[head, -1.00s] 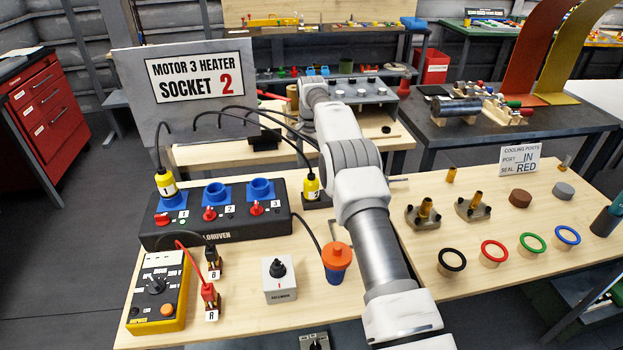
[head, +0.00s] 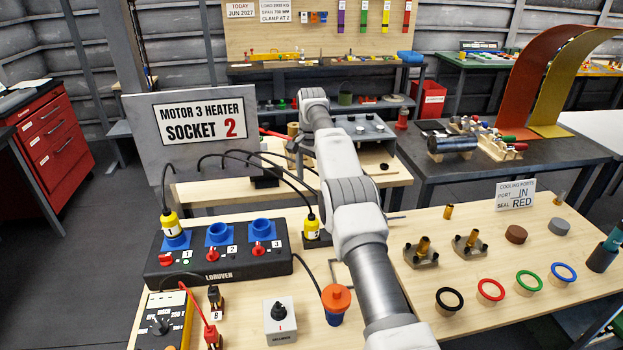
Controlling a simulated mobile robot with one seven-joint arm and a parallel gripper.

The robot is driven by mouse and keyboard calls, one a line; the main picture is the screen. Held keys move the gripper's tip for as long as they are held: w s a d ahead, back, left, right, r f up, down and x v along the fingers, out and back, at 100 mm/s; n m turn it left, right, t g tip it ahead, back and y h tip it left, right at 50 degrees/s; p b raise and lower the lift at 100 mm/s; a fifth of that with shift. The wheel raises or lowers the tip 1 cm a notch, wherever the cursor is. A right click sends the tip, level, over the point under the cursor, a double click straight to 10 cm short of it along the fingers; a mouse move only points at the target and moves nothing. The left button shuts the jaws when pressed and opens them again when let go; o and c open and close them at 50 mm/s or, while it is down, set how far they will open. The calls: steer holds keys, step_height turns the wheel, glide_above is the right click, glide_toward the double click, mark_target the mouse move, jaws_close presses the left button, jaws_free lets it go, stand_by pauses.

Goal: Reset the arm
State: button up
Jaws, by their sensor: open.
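My arm reaches from the bottom edge, right of centre, up over the wooden bench (head: 405,300) to a white rounded joint in front of the back table. My gripper is not visible; the part of the arm beyond that far joint is hidden or cannot be made out. No object is seen held.
Left of the arm are a black socket box (head: 220,262) with a yellow plug (head: 170,224), a meter (head: 160,325), a white knob box (head: 280,322) and an orange-topped cup (head: 336,300). Right are brass fittings (head: 420,250) and coloured rings (head: 490,288). A sign panel (head: 200,130) stands behind.

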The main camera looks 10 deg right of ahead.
steer(key=shift+r, duration=0.15)
steer(key=s+r+n+t, duration=0.1)
steer(key=s+r, duration=0.1)
steer(key=r, duration=0.5)
steer(key=s+r+n, duration=0.1)
steer(key=s+r, duration=0.2)
steer(key=r, duration=0.4)
steer(key=s+r+n+t, duration=0.2)
steer(key=s+r+n, duration=0.1)
steer(key=s+r, duration=0.85)
steer(key=s+f+n+t, duration=0.1)
steer(key=s+n, duration=0.2)
steer(key=s, duration=1.4)
steer(key=s+f+n+t, duration=0.1)
steer(key=s+f+n, duration=0.1)
steer(key=s+f, duration=0.6)
steer(key=s, duration=0.5)
steer(key=shift+t, duration=0.3)
